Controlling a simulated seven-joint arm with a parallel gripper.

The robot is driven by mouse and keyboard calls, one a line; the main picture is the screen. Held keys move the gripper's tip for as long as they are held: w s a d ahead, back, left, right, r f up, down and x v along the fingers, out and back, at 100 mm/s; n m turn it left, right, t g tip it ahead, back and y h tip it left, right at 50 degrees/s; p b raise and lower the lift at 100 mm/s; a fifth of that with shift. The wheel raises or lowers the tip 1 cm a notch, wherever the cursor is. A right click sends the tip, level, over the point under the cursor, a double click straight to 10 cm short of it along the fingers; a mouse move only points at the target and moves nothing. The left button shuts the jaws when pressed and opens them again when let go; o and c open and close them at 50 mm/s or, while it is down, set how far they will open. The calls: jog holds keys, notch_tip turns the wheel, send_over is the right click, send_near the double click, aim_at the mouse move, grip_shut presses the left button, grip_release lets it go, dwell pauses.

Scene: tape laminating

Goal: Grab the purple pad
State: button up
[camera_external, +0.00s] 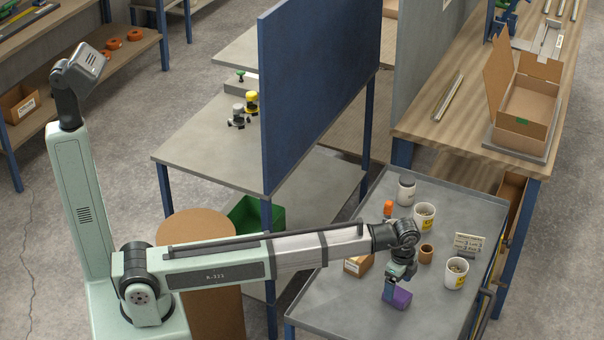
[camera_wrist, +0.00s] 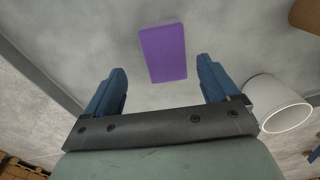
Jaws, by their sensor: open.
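The purple pad (camera_external: 402,297) is a small block on the grey tray-topped table, just below and beside my gripper (camera_external: 392,290) in the external view. In the wrist view the purple pad (camera_wrist: 163,53) lies ahead of the fingertips, roughly centred between the two blue fingers. My gripper (camera_wrist: 163,82) is open and empty in the wrist view. The fingers stand apart on either side of the pad's line, and I see no contact with it. In the external view my gripper partly covers the pad's left side.
The grey table (camera_external: 345,300) has a raised rim. A cardboard box (camera_external: 357,266), a brown cup (camera_external: 426,253), white cups (camera_external: 456,272) (camera_external: 424,216), a jar (camera_external: 406,190) and a sign (camera_external: 468,245) stand around. A white cup (camera_wrist: 282,107) is close by my right finger. The table's front is clear.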

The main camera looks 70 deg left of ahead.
aim_at(398, 292)
jog(key=shift+w+a+f, duration=0.1)
jog(key=shift+w+f, duration=0.05)
jog(key=shift+f, duration=1.15)
jog(key=shift+w+a+f, duration=0.1)
jog(key=shift+f, duration=1.2)
jog(key=c, duration=1)
